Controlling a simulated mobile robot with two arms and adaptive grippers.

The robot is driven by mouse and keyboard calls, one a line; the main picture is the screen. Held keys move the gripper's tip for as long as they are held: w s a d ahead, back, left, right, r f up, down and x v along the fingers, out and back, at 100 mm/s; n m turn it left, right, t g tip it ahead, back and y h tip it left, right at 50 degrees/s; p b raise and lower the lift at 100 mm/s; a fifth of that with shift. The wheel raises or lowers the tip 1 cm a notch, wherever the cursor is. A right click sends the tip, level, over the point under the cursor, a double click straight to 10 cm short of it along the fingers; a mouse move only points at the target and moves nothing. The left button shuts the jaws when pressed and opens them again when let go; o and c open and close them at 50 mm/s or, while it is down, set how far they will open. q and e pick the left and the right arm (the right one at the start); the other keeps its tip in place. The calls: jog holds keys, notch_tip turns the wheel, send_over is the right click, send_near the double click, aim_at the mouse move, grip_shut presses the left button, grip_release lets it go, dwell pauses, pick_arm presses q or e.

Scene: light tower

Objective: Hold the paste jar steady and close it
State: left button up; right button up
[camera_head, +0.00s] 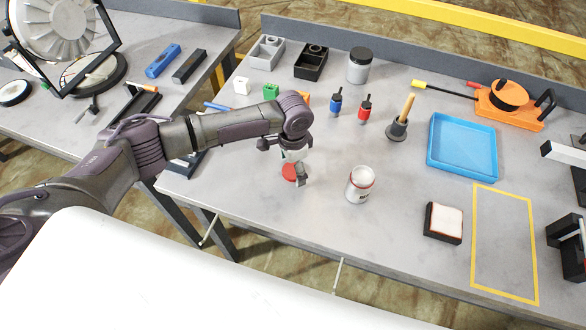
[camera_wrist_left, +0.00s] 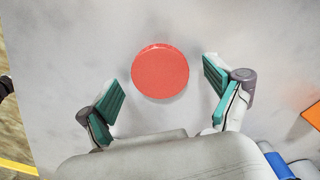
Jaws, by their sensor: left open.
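The paste jar (camera_head: 360,185) stands upright on the grey table, white with a red band near its top. Its top looks open and pale inside. A round red lid (camera_wrist_left: 160,72) lies flat on the table left of the jar; it also shows in the head view (camera_head: 289,172), partly covered by my gripper. My left gripper (camera_head: 296,172) is above the lid, pointing down. In the left wrist view its two teal-padded fingers (camera_wrist_left: 160,98) are spread on either side of the lid, with gaps between pads and lid. My right gripper is not in view.
A blue tray (camera_head: 462,148) and a yellow-outlined area (camera_head: 505,245) are to the right. A white-topped black block (camera_head: 443,222) sits nearer the front edge. Small blue and red bottles (camera_head: 365,108), a wooden-handled tool (camera_head: 401,120) and a dark-lidded jar (camera_head: 359,66) stand behind.

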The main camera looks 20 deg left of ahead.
aim_at(293, 170)
pick_arm(q)
jog(key=c, duration=0.8)
jog(key=shift+o, duration=0.2)
notch_tip(293, 170, up, 10)
jog(key=b, duration=0.1)
jog(key=shift+b, duration=0.35)
